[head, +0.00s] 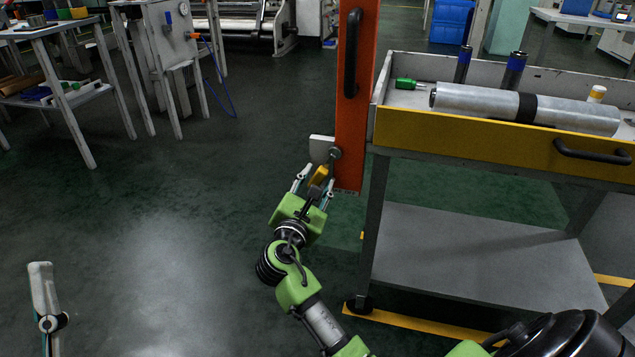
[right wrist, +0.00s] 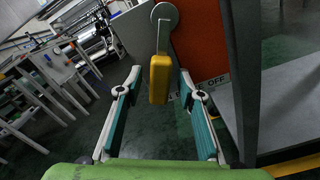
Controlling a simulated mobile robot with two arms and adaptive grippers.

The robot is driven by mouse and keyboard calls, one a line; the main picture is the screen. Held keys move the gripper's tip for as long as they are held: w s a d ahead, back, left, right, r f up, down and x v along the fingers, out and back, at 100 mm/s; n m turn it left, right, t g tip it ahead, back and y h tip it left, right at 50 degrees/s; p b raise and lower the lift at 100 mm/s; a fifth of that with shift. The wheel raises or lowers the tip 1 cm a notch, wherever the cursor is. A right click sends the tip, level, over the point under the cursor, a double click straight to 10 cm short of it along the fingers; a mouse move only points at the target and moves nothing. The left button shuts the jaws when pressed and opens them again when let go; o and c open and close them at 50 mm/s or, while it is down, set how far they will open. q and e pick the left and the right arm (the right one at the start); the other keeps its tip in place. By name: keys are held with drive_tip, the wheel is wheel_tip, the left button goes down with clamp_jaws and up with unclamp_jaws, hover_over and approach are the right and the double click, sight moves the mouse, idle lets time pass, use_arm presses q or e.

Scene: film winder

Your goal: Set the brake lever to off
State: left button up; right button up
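The brake lever has a yellow handle (head: 319,177) on a metal arm, below a round grey pivot (head: 335,153) near the bottom of the orange post (head: 353,120). My right gripper (head: 316,181) is open at the handle. In the right wrist view the yellow handle (right wrist: 160,79) hangs between the two spread fingers of the right gripper (right wrist: 160,75), with a gap on the left and a narrower one on the right. An "OFF" label (right wrist: 217,80) lies right of the handle. Only part of my left gripper (head: 44,300) shows at the lower left.
A cart (head: 378,128) with a yellow front and a metal roller (head: 480,102) stands right of the post. A grey plate (head: 321,149) is beside the pivot. Workbenches (head: 75,130) stand at the back left. The floor left of the post is clear.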

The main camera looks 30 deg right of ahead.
drive_tip(key=shift+w+d, duration=0.15)
drive_tip(key=shift+d, duration=0.05)
clamp_jaws()
